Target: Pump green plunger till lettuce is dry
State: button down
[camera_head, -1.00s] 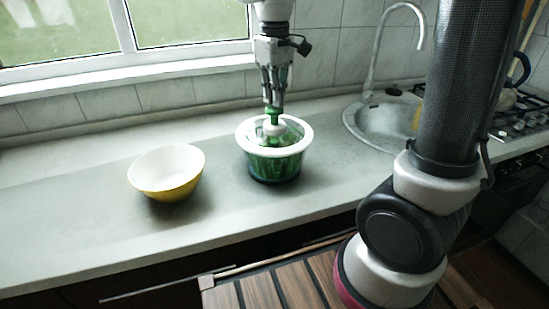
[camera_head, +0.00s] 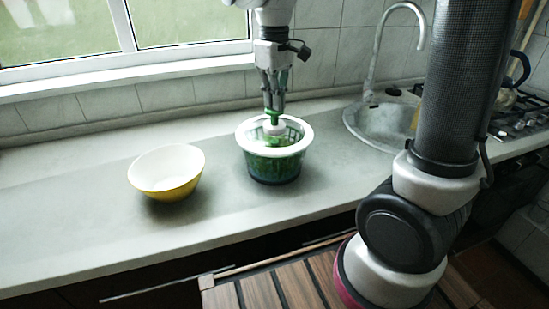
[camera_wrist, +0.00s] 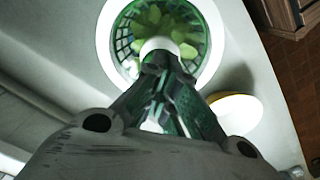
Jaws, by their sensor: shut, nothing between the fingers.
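The salad spinner (camera_head: 274,165) stands on the counter, with a white rim and a dark green see-through bowl. Its green plunger (camera_head: 272,116) sticks up from the white centre of the lid. My gripper (camera_head: 273,107) is shut and points straight down, its fingertips at the top of the plunger. I cannot tell whether they touch it. In the wrist view the shut fingers (camera_wrist: 160,68) cover the plunger. Light green lettuce (camera_wrist: 180,22) shows through the clear lid inside the basket.
A yellow bowl with a white inside (camera_head: 166,172) stands left of the spinner; it looks empty. A sink (camera_head: 377,127) with a tall tap (camera_head: 378,45) is to the right, with a hob (camera_head: 520,118) beyond. The counter (camera_head: 70,215) is clear at the left.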

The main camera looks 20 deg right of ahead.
jog(key=shift+r, duration=0.45)
notch_tip(320, 180, up, 7)
dwell(0.6)
jog(key=s+d+f+m+t, duration=0.2)
jog(key=s+d+m, duration=0.1)
jog(key=s+d, duration=0.4)
jog(key=s+d+f+m+t, duration=0.1)
jog(key=s+d+m+t, duration=0.1)
jog(key=s+d, duration=0.6)
jog(key=s+m, duration=0.1)
jog(key=s, duration=0.3)
jog(key=shift+f, duration=0.35)
